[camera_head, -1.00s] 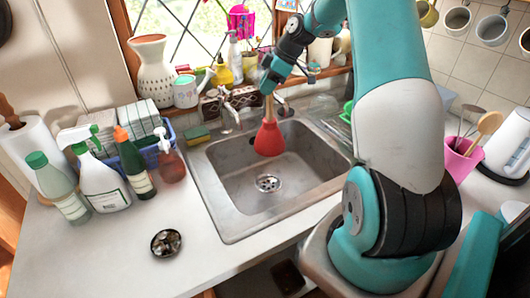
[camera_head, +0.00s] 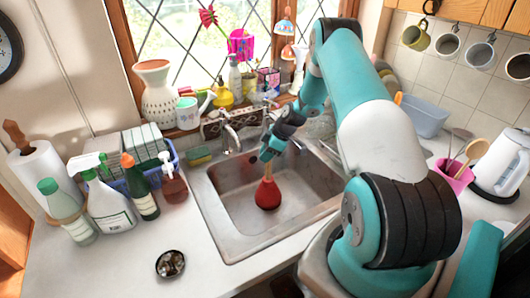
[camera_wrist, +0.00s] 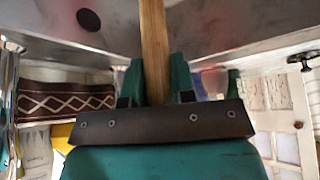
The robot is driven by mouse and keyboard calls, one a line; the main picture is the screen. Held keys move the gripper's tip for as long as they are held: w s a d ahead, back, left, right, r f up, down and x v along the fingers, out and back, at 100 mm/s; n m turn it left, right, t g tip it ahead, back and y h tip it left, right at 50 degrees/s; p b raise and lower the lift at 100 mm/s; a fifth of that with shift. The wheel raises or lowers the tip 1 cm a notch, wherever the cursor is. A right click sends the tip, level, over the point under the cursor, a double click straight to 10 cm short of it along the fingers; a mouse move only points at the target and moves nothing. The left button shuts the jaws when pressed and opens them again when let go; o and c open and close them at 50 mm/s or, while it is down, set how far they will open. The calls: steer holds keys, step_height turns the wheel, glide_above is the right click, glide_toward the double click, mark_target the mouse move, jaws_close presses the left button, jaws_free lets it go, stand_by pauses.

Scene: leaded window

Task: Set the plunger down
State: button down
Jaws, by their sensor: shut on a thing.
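The plunger has a red rubber cup (camera_head: 267,194) and a wooden handle, which shows in the wrist view (camera_wrist: 153,45). The cup is low in the steel sink basin (camera_head: 232,212), mouth down, over the area where the drain was seen. I cannot tell whether it touches the basin floor. My gripper (camera_head: 270,150) is above the cup, shut on the handle. In the wrist view its teal fingers (camera_wrist: 156,85) stand on both sides of the handle. The cup is out of the wrist view.
The faucet (camera_head: 231,137) stands behind the basin. Left of the sink are a sponge (camera_head: 198,155), a blue basket (camera_head: 172,157) and spray bottles (camera_head: 107,205). A pink utensil pot (camera_head: 452,176) is at right.

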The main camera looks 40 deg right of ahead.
steer(key=shift+f+b, duration=0.35)
steer(key=shift+b, duration=0.15)
steer(key=shift+f, duration=0.2)
steer(key=c, duration=1)
jaws_free()
steer(key=shift+o, duration=0.2)
